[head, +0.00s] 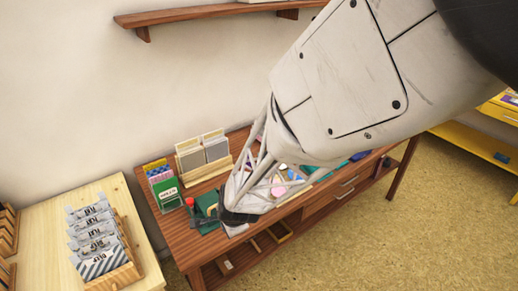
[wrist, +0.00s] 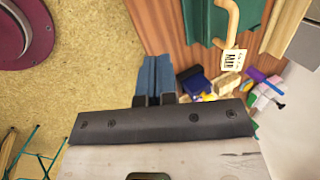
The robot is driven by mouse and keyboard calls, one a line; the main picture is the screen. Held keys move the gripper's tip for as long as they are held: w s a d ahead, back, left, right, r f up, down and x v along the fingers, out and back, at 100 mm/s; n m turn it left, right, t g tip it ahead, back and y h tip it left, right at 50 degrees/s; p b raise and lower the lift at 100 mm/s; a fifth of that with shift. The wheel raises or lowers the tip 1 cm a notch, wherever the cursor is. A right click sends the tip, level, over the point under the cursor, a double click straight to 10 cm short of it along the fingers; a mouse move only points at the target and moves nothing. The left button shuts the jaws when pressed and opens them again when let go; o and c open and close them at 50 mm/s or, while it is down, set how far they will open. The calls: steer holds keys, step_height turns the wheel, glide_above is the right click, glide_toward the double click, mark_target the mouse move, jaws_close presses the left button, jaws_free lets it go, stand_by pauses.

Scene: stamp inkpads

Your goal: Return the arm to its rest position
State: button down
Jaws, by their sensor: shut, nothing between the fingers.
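My gripper (head: 238,216) is over the front left part of the brown wooden table (head: 180,236) in the head view, below my large pale arm. In the wrist view my gripper (wrist: 155,99) has its dark fingertips close together, shut and holding nothing. A blue piece (wrist: 157,72) shows just beyond the fingertips; I cannot tell what it is or how far below it lies. A dark blue block (wrist: 194,80) and several small coloured items lie to the right. My arm hides much of the table top in the head view.
A wooden rack with grey cards (head: 203,155) and a green box (head: 167,194) stand at the table's back left. A pale table (head: 40,240) with packets is at left. A shelf (head: 210,13) is on the wall. A maroon round object (wrist: 25,30) is over the carpet.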

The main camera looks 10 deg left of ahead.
steer(key=shift+d+r, duration=0.1)
steer(key=s+d+r+n+h, duration=0.1)
steer(key=d+r+n, duration=0.4)
steer(key=d+r, duration=1.25)
steer(key=s+d+r+n+h, duration=0.1)
steer(key=s+d+r+n, duration=0.1)
steer(key=s+d+r, duration=0.2)
steer(key=s+d+r+n+h, duration=0.1)
steer(key=s+d+r, duration=0.3)
steer(key=s+d, duration=0.6)
steer(key=d+n, duration=0.1)
steer(key=d, duration=0.4)
steer(key=shift+d+r+n+g+h, duration=0.15)
steer(key=shift+r+n+g+h, duration=0.15)
steer(key=shift+h, duration=0.1)
steer(key=c, duration=1.8)
jaws_free()
steer(key=shift+c, duration=0.2)
